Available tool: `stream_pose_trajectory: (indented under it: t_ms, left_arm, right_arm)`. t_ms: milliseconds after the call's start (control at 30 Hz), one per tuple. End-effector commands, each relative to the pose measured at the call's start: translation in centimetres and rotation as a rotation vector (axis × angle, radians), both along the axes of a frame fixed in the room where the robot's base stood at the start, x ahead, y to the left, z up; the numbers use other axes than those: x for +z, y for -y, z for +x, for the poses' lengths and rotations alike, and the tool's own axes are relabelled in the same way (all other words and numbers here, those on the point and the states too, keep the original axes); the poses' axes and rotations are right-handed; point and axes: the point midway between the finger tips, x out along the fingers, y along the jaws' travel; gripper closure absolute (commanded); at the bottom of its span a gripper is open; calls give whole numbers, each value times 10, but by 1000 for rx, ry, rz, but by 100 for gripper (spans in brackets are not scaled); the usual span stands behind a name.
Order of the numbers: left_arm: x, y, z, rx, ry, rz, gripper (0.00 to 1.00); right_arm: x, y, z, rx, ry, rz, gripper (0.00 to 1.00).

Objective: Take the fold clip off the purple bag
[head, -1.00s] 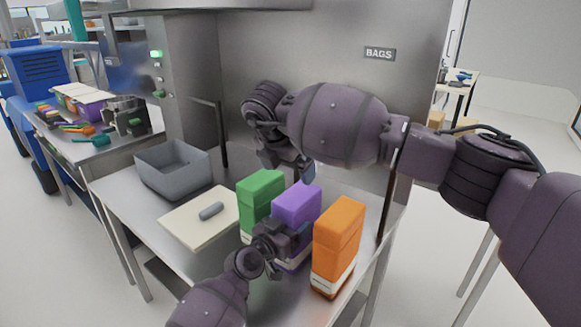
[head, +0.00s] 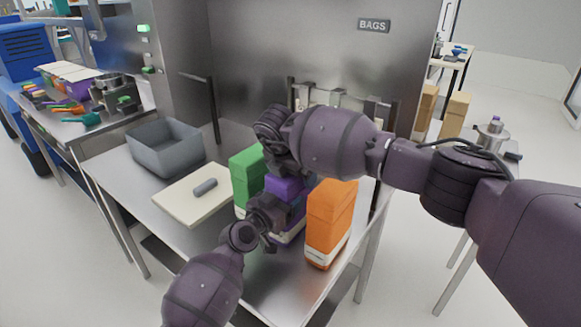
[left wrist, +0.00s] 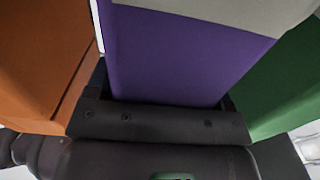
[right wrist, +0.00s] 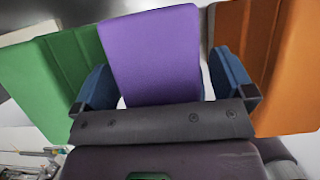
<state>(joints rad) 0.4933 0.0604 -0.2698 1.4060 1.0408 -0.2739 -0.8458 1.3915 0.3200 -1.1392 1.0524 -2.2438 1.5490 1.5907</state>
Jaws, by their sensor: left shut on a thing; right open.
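The purple bag (head: 285,187) stands upright between the green bag (head: 247,175) and the orange bag (head: 331,215) on the metal table. My left gripper (head: 277,213) is shut on the purple bag from the front; the bag fills the left wrist view (left wrist: 185,60). My right gripper (head: 283,170) is above the purple bag and open. In the right wrist view, its blue fingers (right wrist: 163,82) stand on either side of the bag's top (right wrist: 150,55), with gaps showing. I cannot make out the fold clip; my arms hide much of the bag's top.
The BAGS panel (head: 300,45) rises behind the table. The green and orange bags closely flank my grippers.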

Motion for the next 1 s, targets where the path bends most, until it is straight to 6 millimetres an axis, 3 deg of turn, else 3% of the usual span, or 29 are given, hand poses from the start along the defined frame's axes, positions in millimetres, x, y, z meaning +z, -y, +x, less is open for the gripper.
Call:
stream_pose_trajectory:
  t_ms: [267, 633, 1000]
  left_arm:
    - [0, 0, 0, 0, -1, 1, 68]
    - [0, 0, 0, 1, -1, 1, 68]
    - [0, 0, 0, 1, 0, 0, 68]
  right_arm:
    - [-1, 0, 0, 0, 0, 0, 2]
    - [-1, 0, 0, 0, 0, 0, 58]
    - [-1, 0, 0, 0, 0, 0, 58]
